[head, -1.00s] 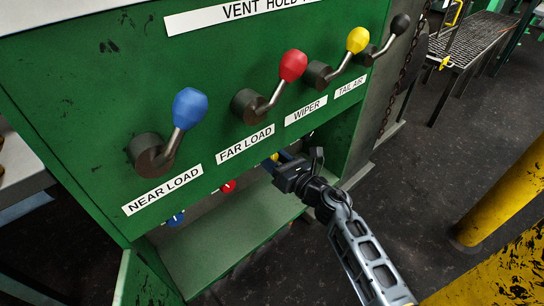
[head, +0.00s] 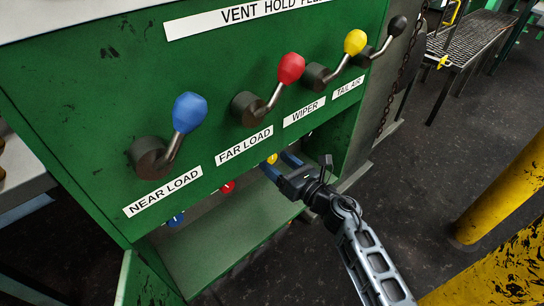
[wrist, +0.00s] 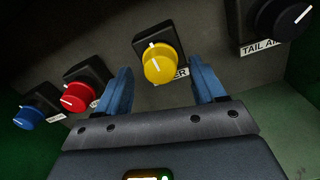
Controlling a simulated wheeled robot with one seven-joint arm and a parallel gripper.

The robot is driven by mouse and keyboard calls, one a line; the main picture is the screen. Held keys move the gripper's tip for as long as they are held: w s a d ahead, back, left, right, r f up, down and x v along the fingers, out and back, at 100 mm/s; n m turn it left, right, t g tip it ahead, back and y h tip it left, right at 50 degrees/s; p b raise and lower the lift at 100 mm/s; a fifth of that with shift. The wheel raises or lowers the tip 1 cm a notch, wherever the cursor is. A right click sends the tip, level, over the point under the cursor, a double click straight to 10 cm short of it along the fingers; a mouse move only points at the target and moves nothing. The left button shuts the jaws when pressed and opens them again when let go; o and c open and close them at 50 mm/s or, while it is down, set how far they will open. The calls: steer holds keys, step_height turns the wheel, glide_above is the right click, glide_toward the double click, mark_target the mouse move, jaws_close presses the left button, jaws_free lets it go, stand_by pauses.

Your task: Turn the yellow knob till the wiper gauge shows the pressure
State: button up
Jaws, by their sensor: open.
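The yellow knob (wrist: 160,66) with a white pointer line sits on a dark square base in the recess, partly covering its label. In the head view the yellow knob (head: 272,158) is small and sits below the WIPER label (head: 305,112). My gripper (head: 279,166) reaches into the recess with its blue fingers apart. In the wrist view my gripper (wrist: 164,88) has one finger left and one right of the yellow knob, which appears beyond the fingertips; I cannot tell any contact. No gauge shows in either view.
In the recess, a red knob (wrist: 77,97) and a blue knob (wrist: 29,118) are left of the yellow one, and a black knob (wrist: 294,19) is right. Above are blue (head: 189,112), red (head: 291,68) and yellow (head: 355,42) levers. A yellow post (head: 500,195) stands right.

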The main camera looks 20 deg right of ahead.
steer(key=v, duration=0.4)
steer(key=shift+s+d, duration=0.15)
steer(key=shift+s, duration=0.25)
steer(key=shift+p, duration=0.3)
steer(key=s+a+r+m+h+p, duration=0.1)
steer(key=s+a+r+m+p, duration=0.15)
steer(key=s+m, duration=0.45)
steer(key=s+a+r+m+t+h+p, duration=0.1)
steer(key=s+r+m+p, duration=0.1)
steer(key=s+r+m, duration=0.45)
steer(key=s+a+m+h+p, duration=0.2)
steer(key=s+m, duration=0.3)
steer(key=s, duration=0.4)
steer(key=s+d+r+m+g+h+p, duration=0.1)
steer(key=s+d+r+m+g+p, duration=0.2)
steer(key=s+r+m, duration=1.3)
steer(key=s+m+p, duration=0.2)
steer(key=s, duration=0.2)
steer(key=shift+r+h, duration=0.25)
steer(key=shift+h, duration=0.05)
steer(key=shift+s+m, duration=0.1)
steer(key=shift+m, duration=0.15)
